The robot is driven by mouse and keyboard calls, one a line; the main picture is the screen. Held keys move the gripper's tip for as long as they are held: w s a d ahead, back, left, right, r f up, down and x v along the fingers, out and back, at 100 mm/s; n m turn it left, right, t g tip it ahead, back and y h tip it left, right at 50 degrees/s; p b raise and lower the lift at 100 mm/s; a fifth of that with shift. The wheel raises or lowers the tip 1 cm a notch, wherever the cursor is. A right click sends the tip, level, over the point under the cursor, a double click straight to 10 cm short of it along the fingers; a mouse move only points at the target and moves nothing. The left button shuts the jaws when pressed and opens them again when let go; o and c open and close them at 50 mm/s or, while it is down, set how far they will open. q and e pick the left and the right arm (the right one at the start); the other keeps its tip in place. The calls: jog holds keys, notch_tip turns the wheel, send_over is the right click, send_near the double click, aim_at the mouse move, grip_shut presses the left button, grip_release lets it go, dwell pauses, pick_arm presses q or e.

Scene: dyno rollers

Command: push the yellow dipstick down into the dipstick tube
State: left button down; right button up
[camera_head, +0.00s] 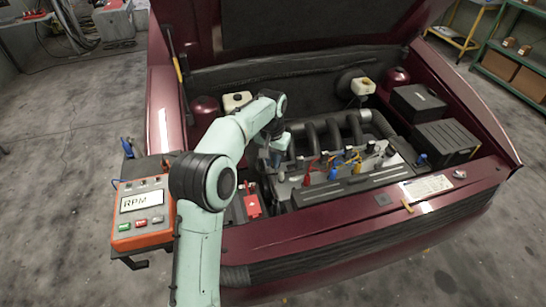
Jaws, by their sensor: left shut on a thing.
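My left gripper (279,158) reaches down into the engine bay, at the left end of the engine (350,186). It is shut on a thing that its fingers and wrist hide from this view. I cannot make out a yellow dipstick handle or the mouth of the dipstick tube there. My right gripper is not in view.
Red, blue and yellow plug leads (333,173) stand close to the right of the gripper. Curved dark intake pipes (333,135) lie behind it. A red battery clamp (252,206) is nearer. An orange RPM box (143,213) sits at the left. The raised hood overhangs the bay.

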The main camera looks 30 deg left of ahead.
pick_arm(q)
jog(key=shift+f, duration=0.2)
jog(key=shift+w+f+p, duration=0.15)
jog(key=shift+f+p, duration=0.15)
jog(key=shift+p, duration=0.05)
jog(key=shift+w+f, duration=0.15)
jog(key=shift+f, duration=0.4)
jog(key=shift+s+f, duration=0.3)
jog(key=shift+f, duration=0.5)
notch_tip(320, 180, down, 17)
jog(key=b, duration=0.4)
jog(key=shift+f, duration=0.15)
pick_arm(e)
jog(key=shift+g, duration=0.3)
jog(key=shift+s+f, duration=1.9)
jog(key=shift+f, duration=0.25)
pick_arm(q)
jog(key=shift+w, duration=0.15)
